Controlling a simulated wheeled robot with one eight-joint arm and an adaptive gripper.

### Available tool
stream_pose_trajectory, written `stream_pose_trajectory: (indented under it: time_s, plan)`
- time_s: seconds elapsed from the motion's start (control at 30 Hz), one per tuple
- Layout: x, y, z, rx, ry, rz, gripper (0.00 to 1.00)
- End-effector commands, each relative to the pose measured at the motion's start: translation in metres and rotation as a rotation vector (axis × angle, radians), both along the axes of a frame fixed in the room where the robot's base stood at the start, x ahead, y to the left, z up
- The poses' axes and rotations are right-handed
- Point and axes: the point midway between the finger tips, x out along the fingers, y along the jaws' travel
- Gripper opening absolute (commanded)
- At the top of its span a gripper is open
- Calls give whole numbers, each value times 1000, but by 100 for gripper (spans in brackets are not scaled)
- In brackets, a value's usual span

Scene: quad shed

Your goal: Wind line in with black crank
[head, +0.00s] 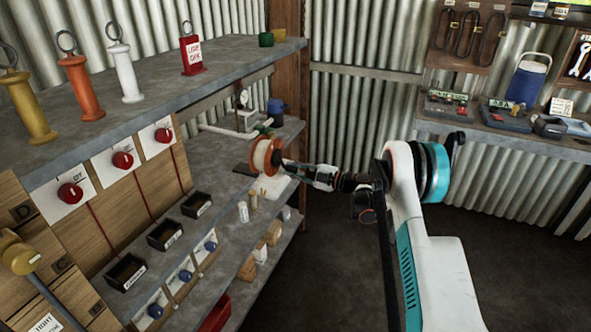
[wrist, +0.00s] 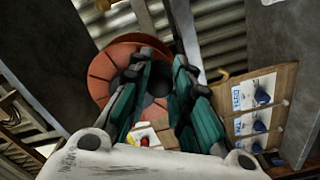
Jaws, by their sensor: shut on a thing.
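The line reel (head: 263,157), cream with an orange flange, stands at the far end of the grey middle shelf. My gripper (head: 285,165) reaches it from the right, at its orange side. In the wrist view the orange reel face (wrist: 106,66) lies behind the teal-and-black fingers of my gripper (wrist: 164,65). The fingers are closed in on something at the reel's face, in keeping with the black crank. The crank itself is mostly hidden by the fingers and cannot be told apart from the dark hub.
Several red and blue knobs on white plates and black bins (head: 165,235) line the shelving at left. A red box (head: 191,55) and handled cylinders stand on the top shelf (head: 220,62). A wooden post (head: 287,18) rises behind. Open floor lies at right, below a bench (head: 520,140).

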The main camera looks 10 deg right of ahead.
Motion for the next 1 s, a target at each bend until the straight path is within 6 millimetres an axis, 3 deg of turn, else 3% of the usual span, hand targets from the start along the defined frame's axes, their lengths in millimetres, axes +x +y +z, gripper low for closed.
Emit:
stream_pose_trajectory:
  time_s: [0.43, 0.47, 0.53, 0.87, 1.0]
  plan:
    - [-1, 0, -1, 3, 6, 0, 0]
    - [-1, 0, -1, 3, 6, 0, 26]
    - [0, 0, -1, 3, 6, 0, 41]
    - [-1, -1, 0, 4, 6, 0, 41]
    - [-6, -9, 0, 4, 6, -2, 41]
